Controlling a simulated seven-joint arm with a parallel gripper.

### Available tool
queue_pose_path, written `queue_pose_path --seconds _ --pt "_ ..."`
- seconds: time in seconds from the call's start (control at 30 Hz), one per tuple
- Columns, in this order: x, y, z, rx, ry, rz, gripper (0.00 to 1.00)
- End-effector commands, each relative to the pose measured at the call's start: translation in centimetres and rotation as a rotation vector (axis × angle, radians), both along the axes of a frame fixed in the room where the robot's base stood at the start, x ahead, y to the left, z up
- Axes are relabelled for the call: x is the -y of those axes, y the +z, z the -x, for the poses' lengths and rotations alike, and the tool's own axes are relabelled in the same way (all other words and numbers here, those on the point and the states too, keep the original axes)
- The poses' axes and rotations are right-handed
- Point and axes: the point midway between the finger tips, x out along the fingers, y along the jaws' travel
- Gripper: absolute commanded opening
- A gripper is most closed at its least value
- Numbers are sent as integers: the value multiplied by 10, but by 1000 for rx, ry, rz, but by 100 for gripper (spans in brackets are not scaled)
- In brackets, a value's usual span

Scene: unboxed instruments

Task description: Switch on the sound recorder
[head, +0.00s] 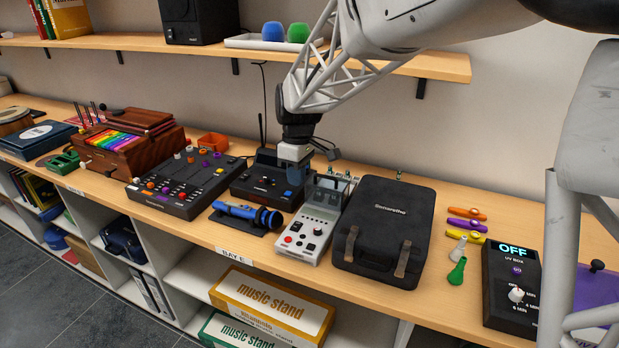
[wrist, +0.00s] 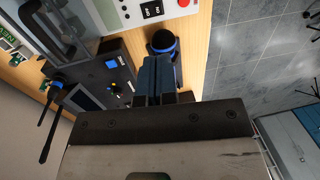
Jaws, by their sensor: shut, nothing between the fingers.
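The pale grey device with a clear-windowed upper part (head: 310,225) looks most like the sound recorder, though I see no label naming it. It lies on the bench left of a black case. Its front panel has a red button and a dark knob. In the wrist view, its panel edge (wrist: 125,12) shows at the top, with a black rocker marked ON and OFF (wrist: 152,9) and a red button (wrist: 183,3). My gripper (head: 294,172) is above the bench, over the black antenna unit and beside the grey device. Its fingers (wrist: 155,75) are together and empty.
The black antenna unit (head: 262,192) and a blue-black cylinder on a stand (head: 245,215) are left of the device. A black case (head: 385,232) stands close on its right. A black mixer (head: 180,190) is further left. A shelf (head: 400,65) overhangs behind.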

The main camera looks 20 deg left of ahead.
Motion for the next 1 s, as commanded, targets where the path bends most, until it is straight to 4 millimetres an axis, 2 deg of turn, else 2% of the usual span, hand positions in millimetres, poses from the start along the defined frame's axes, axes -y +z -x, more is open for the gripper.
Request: queue_pose_path --seconds 0.17,0.7,1.0 --pt "0 -19 2 -1 0 1 0" --pt "0 -99 12 -1 0 1 0" --pt "0 -125 15 1 0 -1 0"
